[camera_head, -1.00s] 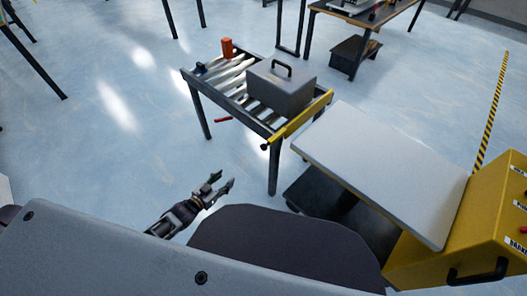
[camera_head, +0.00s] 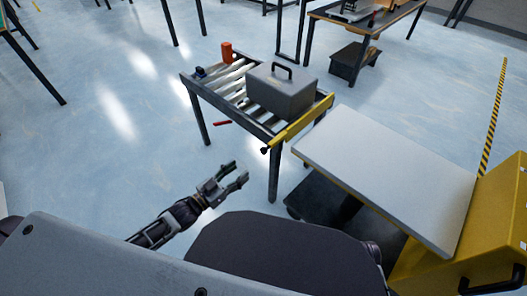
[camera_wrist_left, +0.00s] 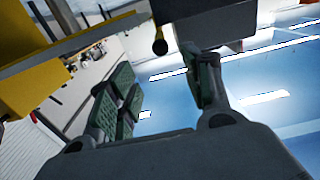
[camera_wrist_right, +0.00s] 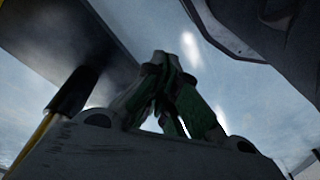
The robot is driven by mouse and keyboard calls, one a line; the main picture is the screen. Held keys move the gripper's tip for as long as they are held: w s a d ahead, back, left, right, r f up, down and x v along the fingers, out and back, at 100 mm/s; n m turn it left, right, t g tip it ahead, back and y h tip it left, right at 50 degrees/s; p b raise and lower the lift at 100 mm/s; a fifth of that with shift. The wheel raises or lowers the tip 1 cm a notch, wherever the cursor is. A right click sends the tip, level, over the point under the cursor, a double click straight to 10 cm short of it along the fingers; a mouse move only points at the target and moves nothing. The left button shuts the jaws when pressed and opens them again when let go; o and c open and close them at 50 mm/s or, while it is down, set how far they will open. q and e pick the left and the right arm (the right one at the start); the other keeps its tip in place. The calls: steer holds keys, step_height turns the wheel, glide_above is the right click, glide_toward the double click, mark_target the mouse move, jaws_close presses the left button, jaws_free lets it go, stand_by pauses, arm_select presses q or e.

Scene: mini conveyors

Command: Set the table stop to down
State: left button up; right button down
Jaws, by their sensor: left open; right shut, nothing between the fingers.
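The yellow stop bar (camera_head: 300,122) runs along the right edge of a small roller table (camera_head: 238,113) in the head view, with a black knob (camera_head: 264,151) at its near end. The bar (camera_wrist_left: 110,28) and knob (camera_wrist_left: 160,46) also show in the left wrist view, beyond the fingers. My left gripper (camera_head: 241,173) is open and empty, just in front of and below the knob, apart from it. Its fingers show spread in the left wrist view (camera_wrist_left: 160,90). My right gripper (camera_wrist_right: 168,75) is shut and empty in the right wrist view; it is hidden in the head view.
A grey toolbox (camera_head: 281,91) sits on the rollers beside the bar, and an orange-red cylinder (camera_head: 227,52) stands at the back. A red handle (camera_head: 222,123) sticks out below the table. A yellow lift cart with a grey platform (camera_head: 390,170) stands close on the right. Floor left is clear.

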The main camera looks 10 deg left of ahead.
arm_select(q)
steer(key=b, duration=0.2)
glide_toward(262, 153)
steer(key=x, duration=0.3)
steer(key=shift+w+d+r, duration=0.15)
steer(key=shift+w+d, duration=0.15)
steer(key=shift+w, duration=0.15)
steer(key=shift+b+x, duration=0.35)
steer(key=shift+x, duration=2.85)
steer(key=shift+w+d, duration=0.1)
arm_select(e)
steer(key=shift+t+y, duration=0.3)
steer(key=shift+t, duration=0.1)
steer(key=r, duration=0.2)
steer(key=a+r, duration=0.1)
steer(key=r, duration=0.1)
steer(key=shift+w+r, duration=0.1)
steer(key=shift+w, duration=0.2)
steer(key=shift+s, duration=0.15)
